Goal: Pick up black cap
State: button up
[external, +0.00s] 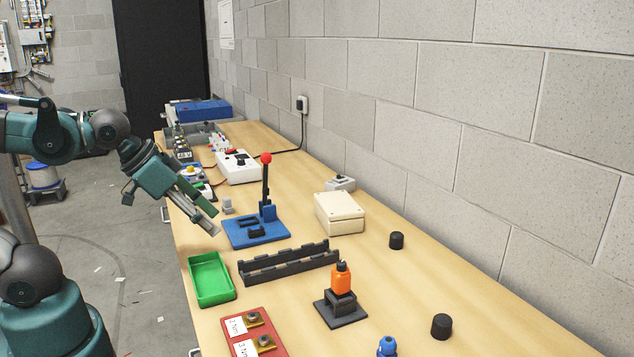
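Two black caps stand on the right side of the wooden table. One black cap (396,240) is near the wall, right of the cream box. The other black cap (441,326) is nearer the camera, right of the orange bottle. My gripper (214,224) is at the table's left edge, pointing down and to the right, above and behind the green tray. It is well apart from both caps. Its fingers are small and angled here, so their opening is unclear. I see nothing held in it.
Between my gripper and the caps stand a blue base with a red-knobbed lever (266,190), a long black rack (290,262), an orange bottle (341,278) on a black stand and a cream box (339,214). A green tray (211,278) sits at the left edge. Table around both caps is clear.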

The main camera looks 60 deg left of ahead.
dwell(0.3)
jog(key=w+d+r+m+g+p, duration=0.2)
jog(key=w+d+r+m+p, duration=0.3)
jog(key=w+r, duration=0.45)
jog(key=m+g+p, duration=0.5)
jog(key=m+p, duration=0.7)
jog(key=p, duration=0.2)
send_over(441, 317)
jog(key=f, duration=1.3)
jog(key=shift+a, duration=0.25)
jog(key=shift+d+f, duration=0.25)
jog(key=shift+d, duration=0.05)
jog(key=shift+f, duration=0.15)
